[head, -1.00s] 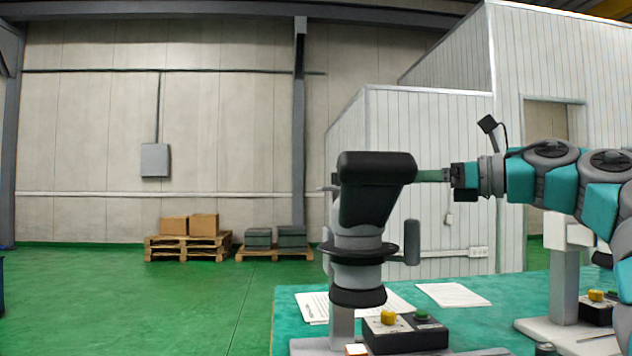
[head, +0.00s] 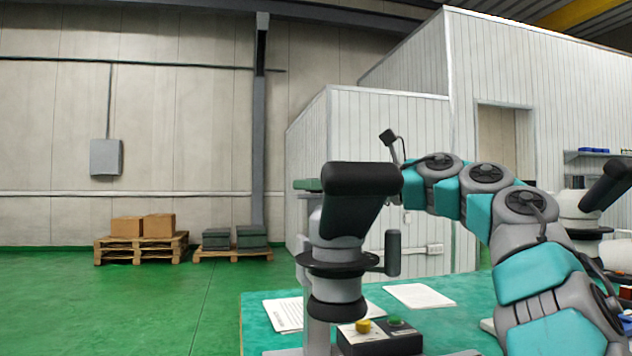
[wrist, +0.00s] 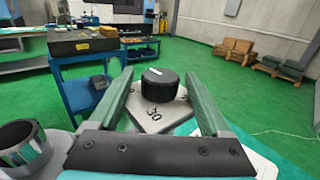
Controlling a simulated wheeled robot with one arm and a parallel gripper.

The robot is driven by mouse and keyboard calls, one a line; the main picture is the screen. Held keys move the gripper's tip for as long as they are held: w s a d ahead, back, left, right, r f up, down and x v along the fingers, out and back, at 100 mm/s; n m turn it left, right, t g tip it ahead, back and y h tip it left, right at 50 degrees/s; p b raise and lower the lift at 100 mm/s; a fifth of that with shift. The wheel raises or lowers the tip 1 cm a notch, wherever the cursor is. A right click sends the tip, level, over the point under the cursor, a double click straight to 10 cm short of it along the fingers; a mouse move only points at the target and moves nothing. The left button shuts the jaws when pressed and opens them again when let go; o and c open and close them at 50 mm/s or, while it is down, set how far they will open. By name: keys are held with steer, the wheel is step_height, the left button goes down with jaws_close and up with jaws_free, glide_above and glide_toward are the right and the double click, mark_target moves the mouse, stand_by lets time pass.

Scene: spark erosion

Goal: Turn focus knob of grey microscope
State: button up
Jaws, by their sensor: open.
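The grey microscope (head: 333,225), with a black head and dark round stage, stands on the green-topped table in the head view. My gripper (head: 307,185) reaches behind its black head, which hides most of it; a green finger shows at the left. In the wrist view, my gripper (wrist: 159,76) is open, its green fingers spread apart. A black round knob (wrist: 160,86) with a white mark shows between them, with a gap on each side. It sits on a grey plate marked "30" (wrist: 154,115). I cannot tell whether the fingers are level with the knob.
A dark control box (head: 380,340) with yellow and green buttons stands before the microscope. Papers (head: 418,296) lie behind it. A second, paler microscope (head: 578,212) is at the right. A black-rimmed cylinder (wrist: 20,145) is close at the lower left of the wrist view.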

steer(key=shift+a, duration=0.15)
jaws_close()
stand_by(0.6)
